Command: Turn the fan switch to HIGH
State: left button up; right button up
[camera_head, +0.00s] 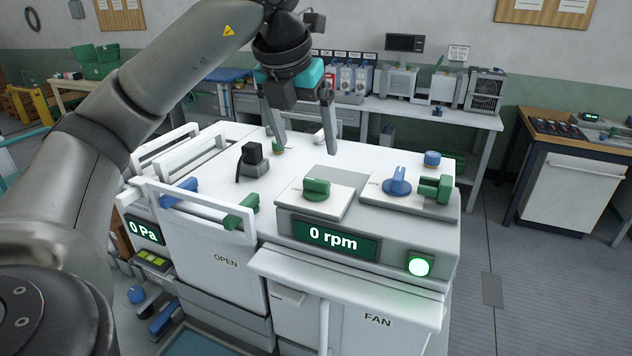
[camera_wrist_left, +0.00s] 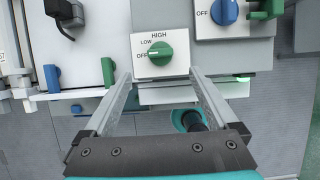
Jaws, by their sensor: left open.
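The fan switch is a green knob (camera_head: 317,189) on a white plate on top of the bench unit. In the left wrist view the knob (camera_wrist_left: 153,55) has OFF, LOW and HIGH printed around it, with OFF at its left and HIGH above. The knob lies roughly sideways, its left end toward OFF. The display (camera_head: 333,238) below reads 0 rpm. My left gripper (camera_head: 306,148) is open and empty, above the unit. In the left wrist view its fingertips (camera_wrist_left: 159,78) are apart on either side of the knob's plate, not touching the knob. My right gripper is not in view.
A blue knob (camera_head: 397,181) and a green handle (camera_head: 435,189) stand right of the fan switch. A lit green button (camera_head: 418,265) is at front right.

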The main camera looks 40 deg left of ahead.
aim_at(316, 180)
pick_arm(q)
jog(key=x, duration=0.9)
jog(key=shift+w+f, duration=0.15)
jog(key=shift+w, duration=0.05)
jog(key=shift+w+f, duration=0.15)
jog(key=shift+f, duration=0.25)
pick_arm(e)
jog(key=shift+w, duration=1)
pick_arm(q)
jog(key=c, duration=1.4)
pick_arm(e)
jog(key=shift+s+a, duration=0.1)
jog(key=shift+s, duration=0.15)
